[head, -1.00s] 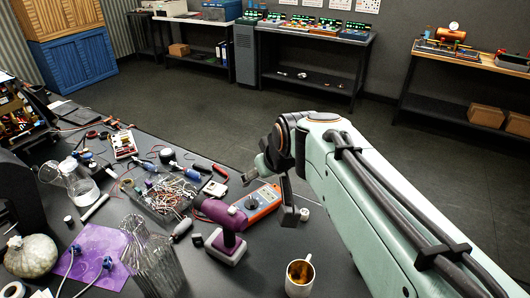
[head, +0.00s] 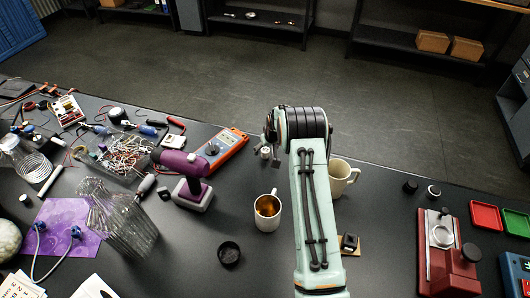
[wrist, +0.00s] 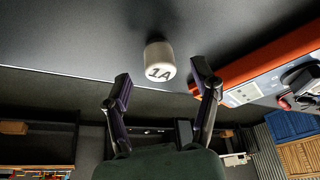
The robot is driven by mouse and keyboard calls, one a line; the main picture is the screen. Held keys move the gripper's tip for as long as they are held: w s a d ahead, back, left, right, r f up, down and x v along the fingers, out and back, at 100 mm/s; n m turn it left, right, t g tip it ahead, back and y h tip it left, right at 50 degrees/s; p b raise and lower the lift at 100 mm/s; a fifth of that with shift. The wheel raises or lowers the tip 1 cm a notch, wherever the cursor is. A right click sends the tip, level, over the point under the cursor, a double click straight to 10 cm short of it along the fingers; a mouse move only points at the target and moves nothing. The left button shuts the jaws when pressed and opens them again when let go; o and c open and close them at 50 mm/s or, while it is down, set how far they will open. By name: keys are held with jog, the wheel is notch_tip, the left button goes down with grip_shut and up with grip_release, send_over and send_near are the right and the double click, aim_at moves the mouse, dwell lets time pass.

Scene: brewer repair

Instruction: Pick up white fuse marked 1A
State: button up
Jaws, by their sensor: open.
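The white fuse marked 1A (wrist: 160,62) stands out in the wrist view as a short pale cylinder on the dark table, its "1A" label turned toward my gripper. My gripper (wrist: 162,80) is open and empty, with one finger to each side of the fuse's near end in the picture. I cannot tell whether the fuse lies between the fingertips or just beyond them. In the head view, a small whitish cylinder (head: 265,153), apparently the fuse, shows just left of my gripper (head: 271,150), whose fingers are mostly hidden there by my arm.
The orange multimeter (head: 228,146) lies close by on the left; it also shows in the wrist view (wrist: 270,65). A mug with brown contents (head: 267,211) and a cream mug (head: 341,177) stand near my arm. A purple tool (head: 187,165) stands further left.

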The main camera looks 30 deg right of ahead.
jog(key=shift+x, duration=1.05)
grip_shut()
jog(key=shift+r, duration=0.1)
